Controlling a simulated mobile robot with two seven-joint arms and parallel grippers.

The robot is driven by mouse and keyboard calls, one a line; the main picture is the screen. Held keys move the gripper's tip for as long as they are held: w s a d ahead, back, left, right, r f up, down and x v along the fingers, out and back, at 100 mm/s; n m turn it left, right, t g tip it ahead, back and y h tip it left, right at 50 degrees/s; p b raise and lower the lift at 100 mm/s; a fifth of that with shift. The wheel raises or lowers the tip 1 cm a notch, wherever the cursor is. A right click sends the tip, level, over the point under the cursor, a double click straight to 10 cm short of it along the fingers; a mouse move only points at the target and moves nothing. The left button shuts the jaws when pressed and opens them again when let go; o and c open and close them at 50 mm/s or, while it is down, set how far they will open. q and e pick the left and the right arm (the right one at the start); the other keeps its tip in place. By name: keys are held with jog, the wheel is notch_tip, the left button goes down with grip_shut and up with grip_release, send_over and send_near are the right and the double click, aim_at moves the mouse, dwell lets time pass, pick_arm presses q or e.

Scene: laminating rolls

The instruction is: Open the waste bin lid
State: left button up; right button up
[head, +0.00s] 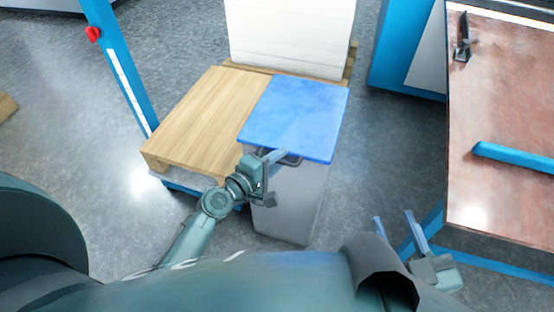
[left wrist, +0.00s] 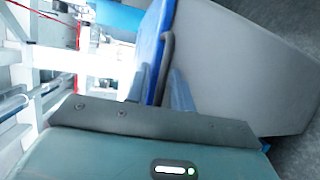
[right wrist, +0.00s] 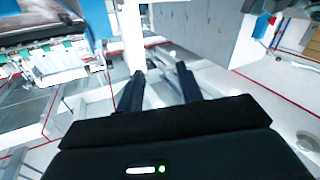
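The waste bin (head: 290,205) is a grey box with a flat blue lid (head: 295,110), which lies closed on top. A dark handle (head: 292,161) sits at the lid's near edge. My left gripper (head: 278,159) is at this handle, with its fingers close to the bar. In the left wrist view the grey handle bar (left wrist: 166,55) runs down beside the finger (left wrist: 182,92), along the blue lid edge. I cannot tell whether the fingers press on it. My right gripper (head: 397,232) is open and empty, right of the bin; its two fingers stand apart in the right wrist view (right wrist: 158,85).
A wooden pallet (head: 205,115) stands left of the bin, and a white paper stack (head: 290,35) stands behind it. A blue post (head: 122,65) rises at the left. A brown-topped table (head: 505,110) with a blue bar is at the right. Bare floor lies between bin and table.

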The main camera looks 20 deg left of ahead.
pick_arm(q)
jog(key=shift+s+f, duration=0.1)
jog(key=shift+f, duration=0.05)
grip_shut()
jog(key=shift+f, duration=0.1)
jog(key=shift+p, duration=0.35)
jog(key=shift+r+g+p, duration=0.3)
jog(key=shift+r+p, duration=0.15)
jog(key=shift+p, duration=0.3)
pick_arm(e)
jog(key=shift+d+m+g+h, duration=0.35)
jog(key=shift+m+g+h, duration=0.05)
jog(key=shift+g+h, duration=0.2)
